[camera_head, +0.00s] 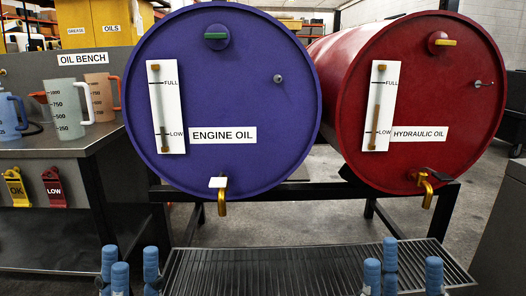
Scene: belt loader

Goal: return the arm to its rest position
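My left gripper (133,265) shows at the bottom left with its blue fingertips pointing up. A gap lies between its paired fingers and its single finger, and nothing is between them. My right gripper (407,265) shows at the bottom right in the same pose, also open and empty. Both are low in the picture, in front of the drip grate. The arms behind the fingers are out of the picture, so their pose is hidden. Neither gripper is seen touching anything.
A purple engine oil drum (235,95) and a red hydraulic oil drum (430,95) lie on a black stand (290,190), with brass taps in front. A grate (280,270) lies below. The oil bench (35,155) at left holds measuring jugs (68,108).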

